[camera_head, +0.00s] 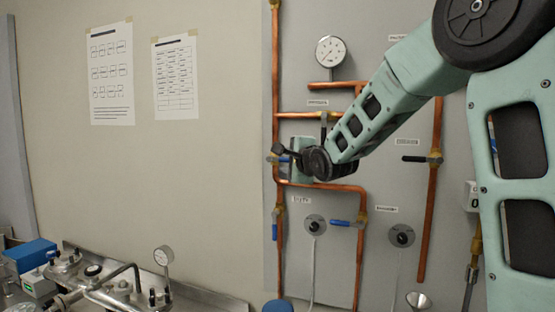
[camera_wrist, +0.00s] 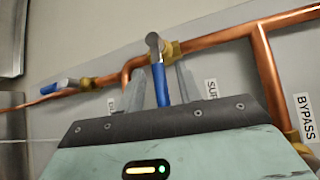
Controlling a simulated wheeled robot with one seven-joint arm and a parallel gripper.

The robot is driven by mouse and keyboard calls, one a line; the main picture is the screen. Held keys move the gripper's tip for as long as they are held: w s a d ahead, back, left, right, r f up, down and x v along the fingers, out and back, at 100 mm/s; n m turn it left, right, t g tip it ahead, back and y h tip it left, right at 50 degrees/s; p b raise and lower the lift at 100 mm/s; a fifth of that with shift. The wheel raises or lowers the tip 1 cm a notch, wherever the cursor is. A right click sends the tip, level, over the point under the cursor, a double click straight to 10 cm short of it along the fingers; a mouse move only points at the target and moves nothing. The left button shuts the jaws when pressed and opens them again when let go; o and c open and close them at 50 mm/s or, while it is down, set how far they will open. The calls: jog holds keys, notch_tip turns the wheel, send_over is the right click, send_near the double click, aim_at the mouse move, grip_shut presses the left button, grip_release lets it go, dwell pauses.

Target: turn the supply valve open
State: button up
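The supply valve is a brass body on a copper pipe with a blue lever (camera_wrist: 159,86), beside a partly covered "SUP" label (camera_wrist: 211,89) in the wrist view. The lever lies crosswise to its pipe. My gripper (camera_wrist: 163,92) is open, with one grey finger on each side of the lever and a visible gap to each.
A lower blue-handled valve (camera_wrist: 68,84) sits on the same pipe. A "BYPASS" label (camera_wrist: 305,118) and a branch pipe (camera_wrist: 268,70) are to the right in the wrist view. The head view shows a gauge (camera_head: 330,51), another blue lever (camera_head: 340,223) and a black-handled valve (camera_head: 414,159).

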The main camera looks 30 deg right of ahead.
jog(key=shift+w, duration=0.15)
grip_shut()
